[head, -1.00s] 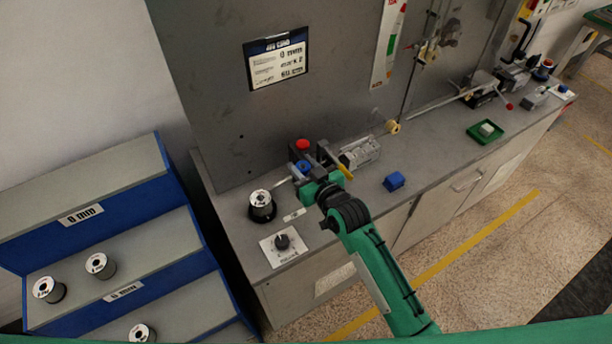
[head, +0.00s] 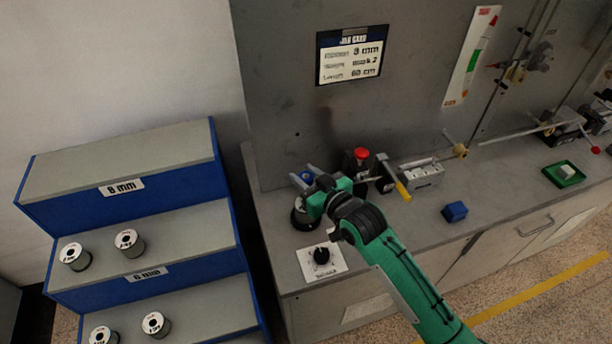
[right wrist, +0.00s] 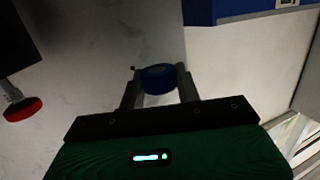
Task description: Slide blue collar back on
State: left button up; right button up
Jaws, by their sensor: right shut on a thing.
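The blue collar (head: 307,177) is a small ring held between the fingertips of my right gripper (head: 304,181). In the right wrist view the blue collar (right wrist: 158,77) sits between the two shut fingers, with a pale opening visible under its rim. In the head view the gripper is over the wire spool (head: 301,220) on the bench. The gripper hides most of the spool's top and any spindle there. I cannot tell how high the collar is above the spool or whether they touch. My left gripper is not in view.
A red-knobbed fixture (head: 361,155) with a yellow handle (head: 403,191) stands right of the gripper. A dial plate (head: 321,260) lies in front of the spool. A blue block (head: 455,212) and green tray (head: 564,174) sit further right. A stepped rack (head: 129,200) with several spools stands left.

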jog(key=shift+r+p, duration=0.1)
jog(key=shift+p, duration=0.25)
jog(key=shift+f+b, duration=1.75)
jog(key=shift+f, duration=1.3)
jog(key=shift+p, duration=0.85)
jog(key=shift+f+b, duration=0.5)
jog(key=shift+f, duration=0.25)
jog(key=shift+r, duration=0.15)
jog(key=shift+r+p, duration=0.35)
jog(key=shift+p, duration=0.3)
